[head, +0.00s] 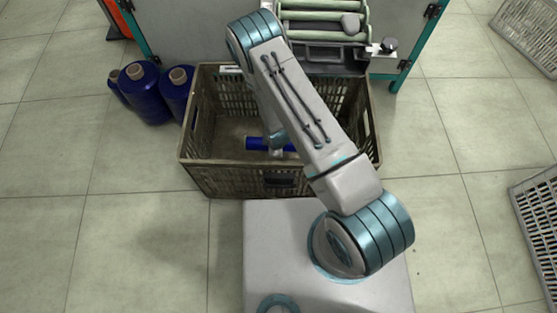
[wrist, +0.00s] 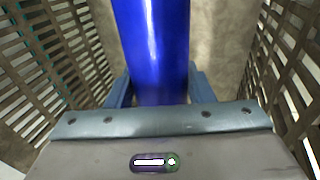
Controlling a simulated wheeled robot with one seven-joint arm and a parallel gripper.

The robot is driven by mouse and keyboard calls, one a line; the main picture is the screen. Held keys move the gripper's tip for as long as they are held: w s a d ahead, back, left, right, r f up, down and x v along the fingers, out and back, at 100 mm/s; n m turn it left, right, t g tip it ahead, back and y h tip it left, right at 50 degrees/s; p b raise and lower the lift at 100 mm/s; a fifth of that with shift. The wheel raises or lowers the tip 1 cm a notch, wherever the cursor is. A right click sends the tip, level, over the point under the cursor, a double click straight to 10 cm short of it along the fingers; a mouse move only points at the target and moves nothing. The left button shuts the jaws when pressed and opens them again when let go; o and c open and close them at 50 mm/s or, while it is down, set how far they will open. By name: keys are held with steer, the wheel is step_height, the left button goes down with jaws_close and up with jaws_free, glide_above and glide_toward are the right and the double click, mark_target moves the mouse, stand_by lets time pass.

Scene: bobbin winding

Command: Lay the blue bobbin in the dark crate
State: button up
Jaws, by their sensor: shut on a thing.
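The blue bobbin (head: 257,143) shows inside the dark crate (head: 226,180) in the head view, lying sideways, with its right part behind my arm. In the wrist view the blue bobbin (wrist: 155,45) runs up from between the fingers of my gripper (wrist: 160,88). My gripper is shut on it. The slatted crate walls (wrist: 45,50) stand on both sides in the wrist view, so my gripper is down inside the crate. I cannot tell whether the bobbin touches the crate floor.
Several large dark blue thread cones (head: 145,92) stand on the floor left of the crate. A machine with pale green rollers (head: 322,18) stands behind it. Other slatted crates (head: 540,215) lie at the right edge. The tiled floor left of the crate's front is clear.

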steer(key=f+b, duration=0.2)
steer(key=f, duration=0.3)
steer(key=w+d+f+b, duration=0.1)
steer(key=f+b, duration=0.1)
steer(key=f, duration=0.4)
steer(key=d+f+b, duration=0.1)
steer(key=f+b, duration=0.1)
steer(key=f, duration=0.3)
steer(key=shift+w+f+b, duration=0.25)
steer(key=shift+w+b, duration=0.1)
steer(key=shift+b, duration=0.05)
steer(key=shift+f, duration=0.15)
steer(key=shift+f+b, duration=0.4)
steer(key=shift+b, duration=0.1)
steer(key=shift+f, duration=0.1)
steer(key=o, duration=1.1)
